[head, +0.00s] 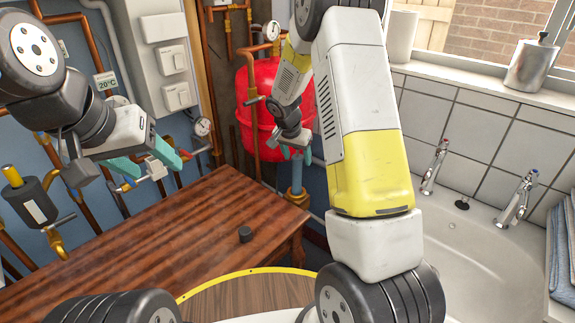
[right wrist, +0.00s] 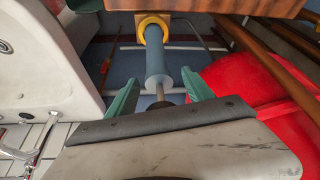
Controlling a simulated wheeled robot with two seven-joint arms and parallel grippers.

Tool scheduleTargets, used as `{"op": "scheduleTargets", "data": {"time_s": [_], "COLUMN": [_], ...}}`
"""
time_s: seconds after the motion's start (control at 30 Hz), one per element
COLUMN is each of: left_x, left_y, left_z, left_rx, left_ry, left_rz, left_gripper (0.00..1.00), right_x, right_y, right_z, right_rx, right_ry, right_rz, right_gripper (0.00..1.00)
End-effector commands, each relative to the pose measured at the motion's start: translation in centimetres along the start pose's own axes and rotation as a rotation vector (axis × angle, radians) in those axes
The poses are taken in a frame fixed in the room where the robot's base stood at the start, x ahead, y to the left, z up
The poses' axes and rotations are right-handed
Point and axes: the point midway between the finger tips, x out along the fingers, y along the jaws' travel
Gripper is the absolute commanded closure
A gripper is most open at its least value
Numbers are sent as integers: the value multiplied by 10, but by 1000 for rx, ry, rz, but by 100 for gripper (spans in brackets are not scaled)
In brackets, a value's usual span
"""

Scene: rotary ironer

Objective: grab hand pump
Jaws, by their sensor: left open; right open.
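The hand pump, a blue-grey cylinder (head: 297,178), stands upright beyond the table's far right corner, below my right gripper (head: 297,158). My right gripper's green fingers (right wrist: 161,93) are open, one on each side of the rod's line, with gaps on both sides. The gripper's body hides the rod's near end. My left gripper (head: 158,169) is open and empty above the table's left part, in front of wall pipes.
A wooden table (head: 170,232) bears a small dark knob (head: 245,233). A red tank (head: 262,100) with pipes and gauges is close to my right gripper. A white sink (head: 475,250) with two taps is at the right. Much of the tabletop is clear.

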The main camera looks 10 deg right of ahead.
Motion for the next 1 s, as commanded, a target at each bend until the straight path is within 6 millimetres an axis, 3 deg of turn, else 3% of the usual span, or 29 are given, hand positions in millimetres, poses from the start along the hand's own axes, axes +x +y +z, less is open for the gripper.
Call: {"op": "scheduleTargets", "data": {"time_s": [0.27, 0.57, 1.0], "left_x": [0, 0, 0], "left_y": [0, 0, 0], "left_z": [0, 0, 0], "left_rx": [0, 0, 0], "left_ry": [0, 0, 0], "left_rz": [0, 0, 0], "left_gripper": [40, 40, 40], "right_x": [4, 4, 4], "right_y": [0, 0, 0], "right_z": [0, 0, 0], "right_rx": [0, 0, 0], "right_ry": [1, 0, 0], "right_rz": [0, 0, 0], "right_gripper": [39, 98, 100]}}
